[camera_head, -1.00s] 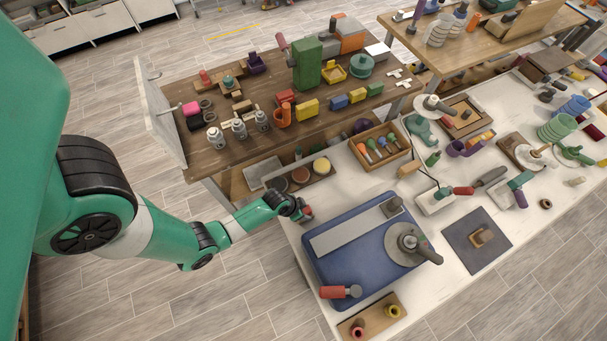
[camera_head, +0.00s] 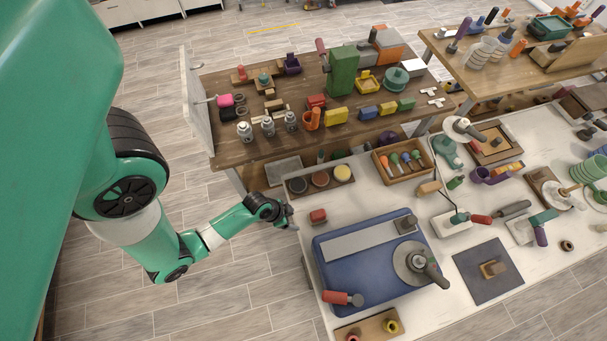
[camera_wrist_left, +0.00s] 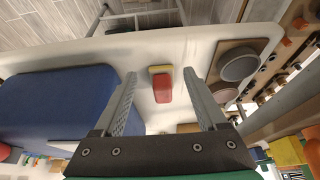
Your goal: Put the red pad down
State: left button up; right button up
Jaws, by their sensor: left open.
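The red pad (camera_head: 318,216) rests on the white tabletop, near its left edge and just behind the blue board. In the left wrist view the red pad (camera_wrist_left: 163,90) has a yellowish strip at its far end and lies on the white surface, in line with the gap between my fingers. My left gripper (camera_head: 289,215) is at the table edge, left of the pad, with a small gap to it. In the left wrist view my left gripper (camera_wrist_left: 160,78) has its two fingers spread wide, with nothing held. My right gripper is not in view.
The blue board (camera_head: 325,265) with a metal strip and round tool lies in front of the pad. A wooden tray of round discs (camera_head: 320,180) lies behind it. A box of colored-handled tools (camera_head: 403,178) stands to the right. White table is bare around the pad.

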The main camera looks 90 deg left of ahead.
pick_arm(q)
jog(key=s, duration=0.2)
jog(key=s+d, duration=0.1)
jog(key=s, duration=0.1)
